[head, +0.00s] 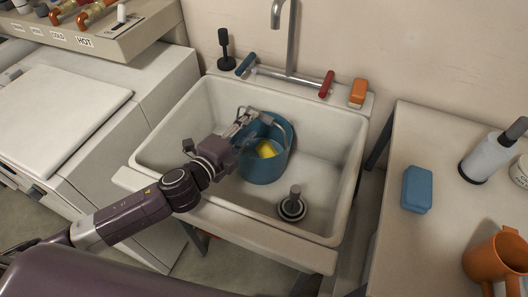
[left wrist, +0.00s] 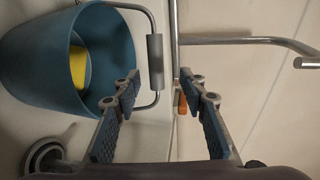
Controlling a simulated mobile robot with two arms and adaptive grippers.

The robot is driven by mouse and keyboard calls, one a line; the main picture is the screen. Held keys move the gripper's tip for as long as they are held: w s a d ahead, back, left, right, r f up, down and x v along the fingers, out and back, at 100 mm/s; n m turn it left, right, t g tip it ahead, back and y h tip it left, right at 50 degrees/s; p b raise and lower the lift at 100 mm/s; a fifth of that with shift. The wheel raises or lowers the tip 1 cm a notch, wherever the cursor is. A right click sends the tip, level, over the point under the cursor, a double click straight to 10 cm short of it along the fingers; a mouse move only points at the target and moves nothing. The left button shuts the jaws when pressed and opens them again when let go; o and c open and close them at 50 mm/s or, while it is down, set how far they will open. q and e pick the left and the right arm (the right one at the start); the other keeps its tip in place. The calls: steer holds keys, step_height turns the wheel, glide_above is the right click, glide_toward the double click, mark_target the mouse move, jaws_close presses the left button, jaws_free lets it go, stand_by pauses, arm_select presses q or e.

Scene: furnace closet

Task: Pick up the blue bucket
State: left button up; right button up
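The blue bucket (head: 262,167) stands in the white sink basin, with a yellow object (head: 266,149) inside it. In the left wrist view the bucket (left wrist: 35,60) fills the upper left, and its wire handle with a grey grip (left wrist: 155,62) is raised on the side toward the gripper. My left gripper (head: 243,122) is over the bucket's rim in the head view. In the wrist view the left gripper (left wrist: 160,88) is open, its fingers spread to either side of the handle's line. Whether it touches the handle cannot be told. My right gripper is not in view.
The sink (head: 340,180) has a faucet (head: 292,40) behind it and a drain plug (head: 292,207) in the basin. A black plunger-like tool (head: 225,52) and an orange block (head: 358,93) sit on the back rim. A side table holds a blue block (head: 417,189) and an orange mug (head: 495,260).

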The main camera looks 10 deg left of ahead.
mark_target(261, 113)
arm_select(q)
steer(key=shift+w+d, duration=0.1)
steer(key=shift+w, duration=0.35)
steer(key=shift+x, duration=1.25)
steer(key=w, duration=0.1)
steer(key=w+f, duration=0.1)
steer(key=w, duration=0.1)
steer(key=shift+d+f+p, duration=0.15)
steer(key=shift+d+p, duration=0.15)
steer(key=shift+p, duration=0.1)
steer(key=shift+w+d+f, duration=0.15)
steer(key=shift+w+f, duration=0.05)
steer(key=shift+w, duration=0.2)
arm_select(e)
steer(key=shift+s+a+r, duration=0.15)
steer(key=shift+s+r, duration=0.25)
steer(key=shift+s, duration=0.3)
arm_select(q)
steer(key=shift+c, duration=1.1)
jaws_close()
steer(key=shift+r, duration=0.25)
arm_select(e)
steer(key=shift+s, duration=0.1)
